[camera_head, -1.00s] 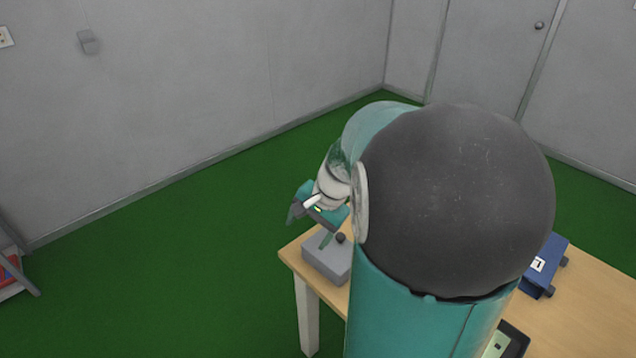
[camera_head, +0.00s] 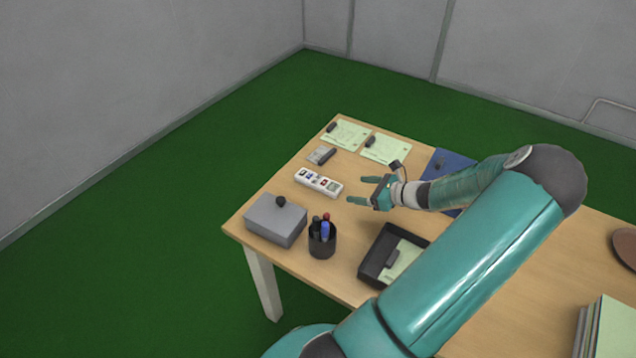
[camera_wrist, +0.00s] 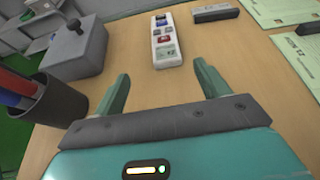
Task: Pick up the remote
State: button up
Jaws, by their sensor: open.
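The remote, a long white bar with several coloured squares on top, lies flat on the wooden table (camera_head: 300,158) in the head view (camera_head: 318,182). In the wrist view the remote (camera_wrist: 167,42) lies ahead of my fingers, roughly in line with the gap between them. My gripper (camera_head: 362,190) is to the right of the remote in the head view, with its fingers pointing toward it. It also shows in the wrist view (camera_wrist: 162,75), open and empty, with a gap between fingertips and remote.
A grey box (camera_head: 275,222) with a black knob and a black pen cup (camera_head: 322,241) stand near the front left edge. A black tray (camera_head: 371,272) lies nearer me. A small grey object (camera_head: 321,155), papers (camera_head: 388,149) and a blue item (camera_head: 449,166) lie farther back.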

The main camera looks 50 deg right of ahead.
jog(key=shift+d+f, duration=0.15)
jog(key=shift+d, duration=0.05)
send_near(326, 183)
jog(key=x, duration=0.4)
jog(key=shift+a+f, duration=0.2)
jog(key=shift+a, duration=0.05)
jog(key=shift+x, duration=2.75)
jog(key=shift+d+r, duration=0.1)
jog(key=shift+d, duration=0.15)
jog(key=c, duration=1.1)
jog(key=shift+c, duration=0.7)
jog(key=shift+r, duration=0.15)
